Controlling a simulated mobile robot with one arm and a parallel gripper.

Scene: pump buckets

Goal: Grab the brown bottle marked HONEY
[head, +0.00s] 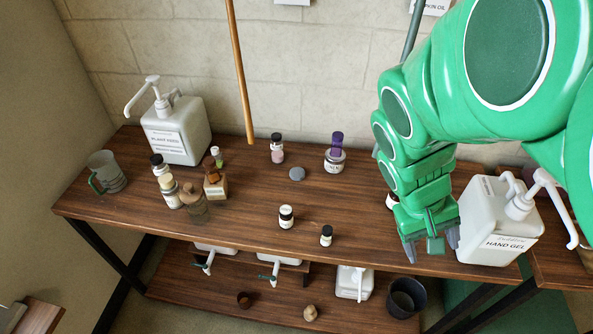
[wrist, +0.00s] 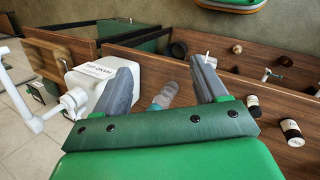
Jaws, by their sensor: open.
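A small square brown bottle (head: 215,187) with a pale label stands on the left half of the wooden table in the head view. I cannot read HONEY on either. My gripper (head: 431,248) is at the right part of the table, far from both, pointing down beside the white hand gel pump bottle. In the wrist view my gripper (wrist: 163,68) has its two fingers spread and empty. A grey-teal item (wrist: 165,96) shows beyond them. No brown HONEY label shows in the wrist view.
The hand gel bottle (head: 497,225) is close right of my gripper. A plant feed pump bottle (head: 177,130), a grey mug (head: 106,172) and white-labelled bottles (head: 165,182) crowd the left end. Small jars (head: 287,217) stand mid-table.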

